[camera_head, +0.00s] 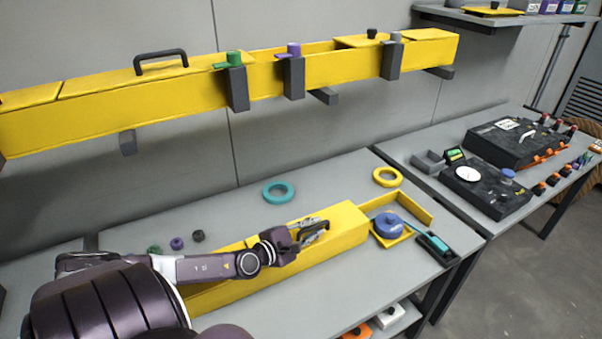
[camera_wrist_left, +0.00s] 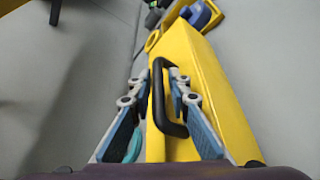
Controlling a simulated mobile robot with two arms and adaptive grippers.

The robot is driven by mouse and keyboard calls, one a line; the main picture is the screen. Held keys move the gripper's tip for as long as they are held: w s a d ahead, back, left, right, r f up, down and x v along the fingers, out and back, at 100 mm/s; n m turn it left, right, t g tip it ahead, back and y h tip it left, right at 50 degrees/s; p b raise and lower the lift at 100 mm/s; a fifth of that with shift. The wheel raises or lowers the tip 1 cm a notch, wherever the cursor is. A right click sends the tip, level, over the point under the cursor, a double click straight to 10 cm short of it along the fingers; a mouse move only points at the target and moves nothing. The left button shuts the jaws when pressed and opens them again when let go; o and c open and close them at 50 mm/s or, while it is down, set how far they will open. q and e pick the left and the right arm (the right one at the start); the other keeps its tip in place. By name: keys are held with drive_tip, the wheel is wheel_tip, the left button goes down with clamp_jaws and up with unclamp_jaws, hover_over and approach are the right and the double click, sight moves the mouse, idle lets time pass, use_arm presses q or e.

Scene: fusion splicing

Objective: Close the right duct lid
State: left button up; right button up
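A long yellow duct (camera_head: 130,105) runs along the wall. A lid with a black handle (camera_head: 160,58) covers its left part. A lid piece with a small black knob (camera_head: 371,34) is near its right end, and an open stretch (camera_head: 310,49) lies left of it. Another long yellow duct-like piece (camera_head: 345,226) lies on the table; it also shows in the left wrist view (camera_wrist_left: 210,85). My left gripper (camera_head: 305,232) is over its top. In the left wrist view its fingers (camera_wrist_left: 162,100) stand apart on both sides of a black handle (camera_wrist_left: 159,85). My right gripper is out of view.
Clamps with green (camera_head: 234,58), purple (camera_head: 294,50) and grey (camera_head: 395,38) tops grip the wall duct. A teal ring (camera_head: 278,192), a yellow ring (camera_head: 387,177) and a blue spool (camera_head: 389,225) are on the table. Black devices (camera_head: 487,189) stand on the right table.

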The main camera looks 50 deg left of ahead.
use_arm(q)
drive_tip(key=v, duration=1.1)
drive_tip(key=shift+s, duration=0.25)
drive_tip(key=shift+r, duration=0.1)
idle(0.4)
